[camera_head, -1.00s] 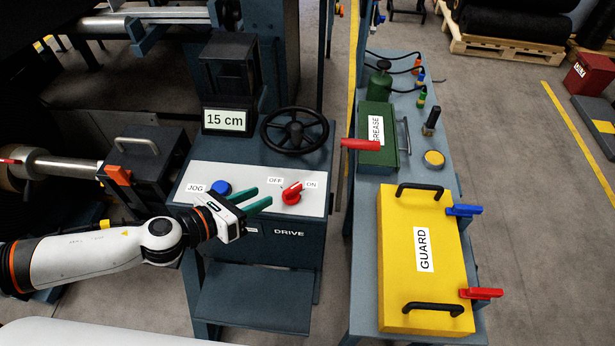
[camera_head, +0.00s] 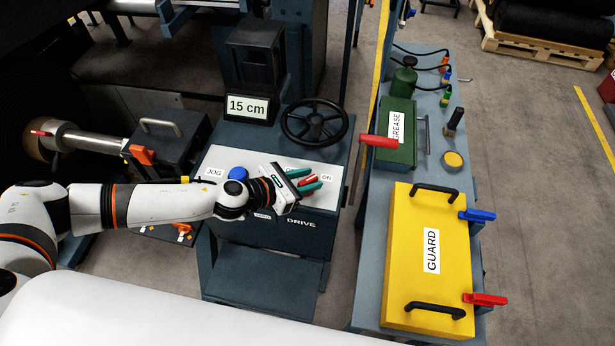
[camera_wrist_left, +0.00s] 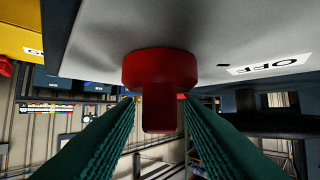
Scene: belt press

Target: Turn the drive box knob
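The red drive box knob (camera_head: 306,181) sits on the light top panel of the drive box (camera_head: 325,199), near the ON label. My left gripper (camera_head: 308,180) reaches it from the left, with one green finger on each side. In the left wrist view the knob (camera_wrist_left: 160,72) hangs from the panel, its narrow grip between the tips of my left gripper (camera_wrist_left: 158,102). The fingers are apart, with a slim gap seeming to show on each side of the grip. The OFF label (camera_wrist_left: 270,64) shows beside it; in the head view it is mostly hidden. My right gripper is out of view.
A blue JOG button (camera_head: 238,173) is left of the knob, by my wrist. A black handwheel (camera_head: 314,122) and a 15 cm display (camera_head: 247,107) stand behind. A side table (camera_head: 373,270) at right holds a yellow guard (camera_head: 402,245) and green grease box (camera_head: 398,150).

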